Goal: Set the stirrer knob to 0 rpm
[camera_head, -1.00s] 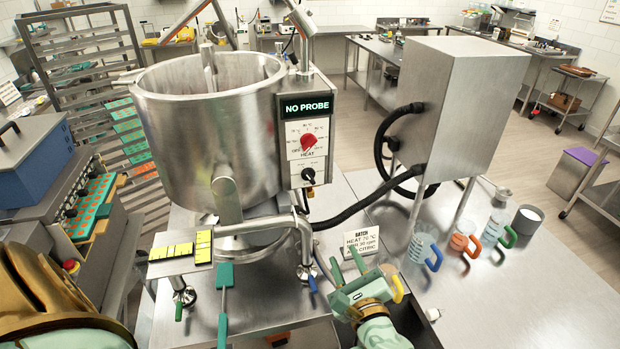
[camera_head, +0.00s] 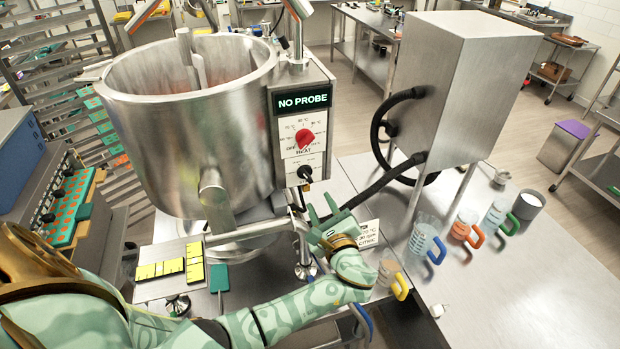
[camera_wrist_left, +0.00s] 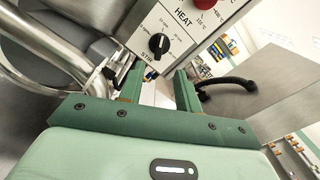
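The stirrer knob (camera_head: 304,172) is a small black dial low on the kettle's control panel, below the red heat knob (camera_head: 305,138). In the left wrist view the stirrer knob (camera_wrist_left: 159,43) sits beside the word STIR, with small rpm marks around it; its exact setting is too small to read. My left gripper (camera_head: 321,204) is just below and to the right of the stirrer knob in the head view. In the left wrist view its two green fingers (camera_wrist_left: 159,80) are apart with nothing between them, and the knob shows beyond the gap. My right gripper is not in view.
The steel kettle (camera_head: 190,120) stands left of the panel. A black hose (camera_head: 375,188) runs past my left gripper to the steel cabinet (camera_head: 460,80). A batch card (camera_head: 368,232) stands behind my left wrist. Jugs with coloured handles (camera_head: 424,238) stand on the right bench.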

